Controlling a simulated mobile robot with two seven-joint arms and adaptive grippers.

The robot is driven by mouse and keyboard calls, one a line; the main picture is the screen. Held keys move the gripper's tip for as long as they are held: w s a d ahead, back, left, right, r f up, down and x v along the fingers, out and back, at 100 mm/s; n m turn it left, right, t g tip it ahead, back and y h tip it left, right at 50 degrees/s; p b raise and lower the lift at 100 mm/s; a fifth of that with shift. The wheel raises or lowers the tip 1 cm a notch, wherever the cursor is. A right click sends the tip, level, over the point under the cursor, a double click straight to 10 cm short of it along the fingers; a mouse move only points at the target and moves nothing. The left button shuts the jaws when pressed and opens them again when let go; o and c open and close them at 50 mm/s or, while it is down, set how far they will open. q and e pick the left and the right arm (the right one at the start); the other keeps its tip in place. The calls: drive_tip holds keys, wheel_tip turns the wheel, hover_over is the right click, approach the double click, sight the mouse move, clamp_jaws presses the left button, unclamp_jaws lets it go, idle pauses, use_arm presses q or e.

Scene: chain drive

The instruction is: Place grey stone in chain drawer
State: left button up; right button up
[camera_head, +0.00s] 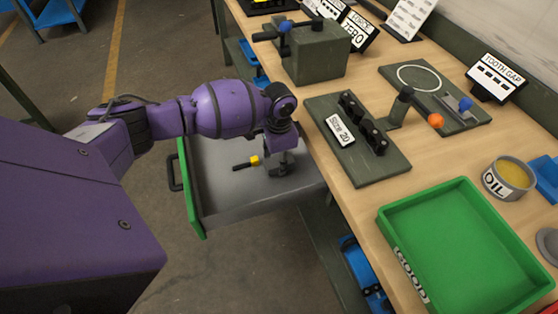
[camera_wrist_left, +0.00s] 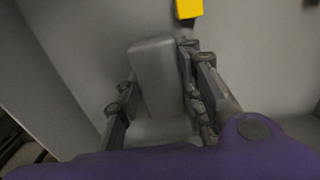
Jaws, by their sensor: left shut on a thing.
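The chain drawer (camera_head: 230,190) is pulled out, with a green front, a black handle and a grey inside. My left gripper (camera_head: 279,166) is down inside the drawer, near its inner end by the bench. In the left wrist view, my left gripper (camera_wrist_left: 160,100) is shut on the grey stone (camera_wrist_left: 155,72), a smooth grey block between the two fingers. The drawer floor (camera_wrist_left: 90,50) shows around it; I cannot tell whether the stone touches the floor. In the head view the stone is hard to make out against the grey. My right gripper is not in view.
A tool with a yellow part (camera_head: 254,160) lies in the drawer beside my left gripper. The bench edge is close to my left wrist. On the bench are a dark fixture plate (camera_head: 380,175), a green tray (camera_head: 410,215) and an oil tin (camera_head: 508,178). The drawer's front part is clear.

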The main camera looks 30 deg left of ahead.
use_arm(q)
drive_tip(key=o, duration=1.1)
drive_tip(key=shift+f, duration=0.1)
wheel_tip(320, 180, up, 12)
drive_tip(key=shift+r+p, duration=0.15)
drive_tip(key=shift+p, duration=0.45)
